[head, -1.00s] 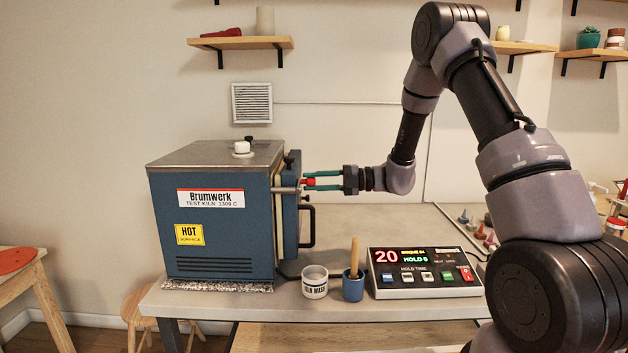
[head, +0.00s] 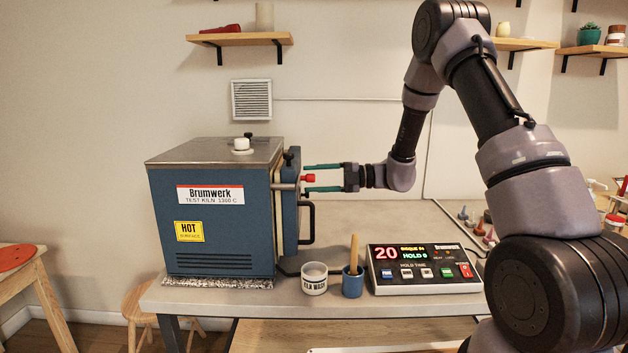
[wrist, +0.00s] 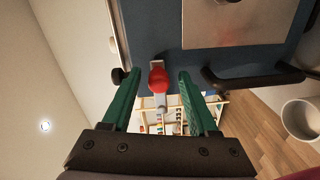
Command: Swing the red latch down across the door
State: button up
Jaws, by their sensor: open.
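The blue kiln door (head: 291,215) is on the right side of the kiln (head: 220,210) and looks closed. The red latch knob (head: 309,178) sticks out from the door above its black handle (head: 308,222). My gripper (head: 306,178) is open, with one green finger above the knob and one below, both apart from it. In the wrist view the red knob (wrist: 157,78) lies between the open fingers, with a gap on each side. A grey bar (wrist: 160,104) shows beyond the knob and runs past the door's edge. The latch's pivot is hard to make out.
The black handle (wrist: 252,78) stands close to one finger in the wrist view. A white cup (head: 314,279), a blue cup with a wooden stick (head: 353,283) and a controller (head: 425,272) stand at the table's front.

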jog(key=d, duration=1)
jog(key=shift+s+d+r, duration=0.15)
jog(key=shift+d+r, duration=0.05)
jog(key=shift+d, duration=0.1)
jog(key=s+d+r+n+g+h, duration=0.2)
jog(key=s+r+n+h, duration=0.75)
jog(key=s+n, duration=0.75)
jog(key=s+d+r+n+t+h, duration=0.6)
jog(key=s+d+r+n+t, duration=0.2)
jog(key=n, duration=0.9)
jog(key=shift+s+d+t, duration=0.3)
jog(key=shift+s+d, duration=0.5)
jog(key=shift+s, duration=0.1)
